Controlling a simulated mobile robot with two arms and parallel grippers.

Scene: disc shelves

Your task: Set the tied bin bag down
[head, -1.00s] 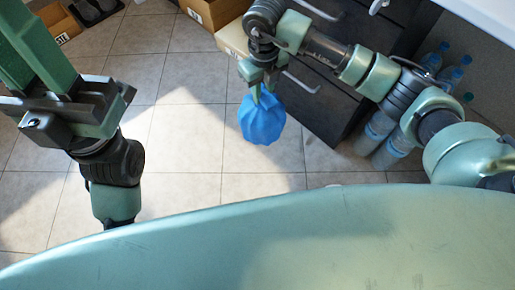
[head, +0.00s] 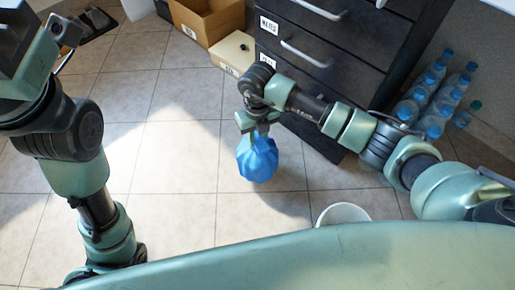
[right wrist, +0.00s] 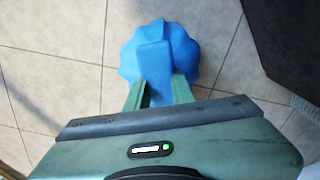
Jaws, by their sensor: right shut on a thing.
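The blue tied bin bag (head: 257,160) hangs below my right gripper (head: 255,132) in the head view. In the right wrist view the bag (right wrist: 160,50) sits between the fingertips of the right gripper (right wrist: 160,90), which is shut on its top. Tiled floor lies beneath the bag; I cannot tell whether the bag touches it. My left arm is at the left of the head view, but its gripper fingers are out of the frame.
A dark drawer cabinet (head: 345,65) stands right of the bag. Several water bottles (head: 435,95) are beyond it. A white bin (head: 342,213) stands near my body's edge. Cardboard boxes (head: 207,20) are at the back. The tiled floor (head: 170,150) left of the bag is clear.

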